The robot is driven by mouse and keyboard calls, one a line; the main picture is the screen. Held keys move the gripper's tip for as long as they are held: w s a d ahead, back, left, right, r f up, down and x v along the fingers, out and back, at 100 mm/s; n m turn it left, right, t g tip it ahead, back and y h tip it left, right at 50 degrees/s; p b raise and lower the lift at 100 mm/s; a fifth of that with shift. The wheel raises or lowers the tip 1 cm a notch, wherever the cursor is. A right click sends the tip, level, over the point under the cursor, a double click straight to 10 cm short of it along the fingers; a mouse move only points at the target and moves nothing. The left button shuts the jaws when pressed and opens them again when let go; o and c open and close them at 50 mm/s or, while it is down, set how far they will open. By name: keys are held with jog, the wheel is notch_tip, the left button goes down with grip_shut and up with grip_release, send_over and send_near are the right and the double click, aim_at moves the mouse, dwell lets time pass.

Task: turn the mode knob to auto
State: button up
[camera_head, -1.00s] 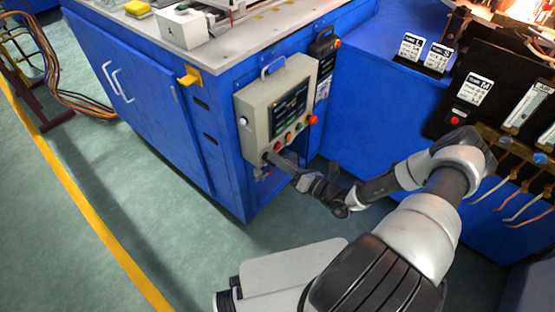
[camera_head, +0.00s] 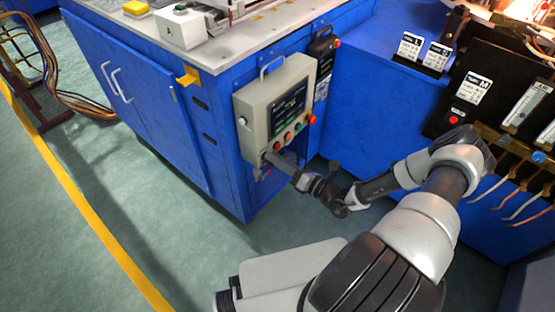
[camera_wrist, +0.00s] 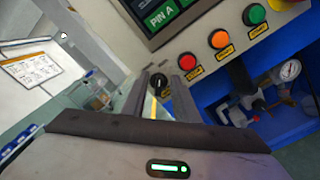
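The grey control box (camera_head: 258,112) with a dark screen hangs on the side of the blue bench. The black mode knob (camera_wrist: 158,83) is at the box's lower edge in the wrist view, left of the red button. My gripper (camera_wrist: 160,84) has its two fingers apart, one on each side of the knob. Narrow gaps seem to show between knob and fingers; contact is unclear. In the head view my gripper (camera_head: 270,158) is at the lower left corner of the box and hides the knob. The knob's setting and labels are too small to read.
Red (camera_wrist: 187,61), orange (camera_wrist: 219,39) and green (camera_wrist: 254,14) buttons sit in a row right of the knob. A red emergency button (camera_head: 312,119) is on the box's right side. Open floor lies to the left.

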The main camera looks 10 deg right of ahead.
jog(key=p+v, duration=0.1)
jog(key=v, duration=1.6)
jog(key=shift+s+d, duration=0.15)
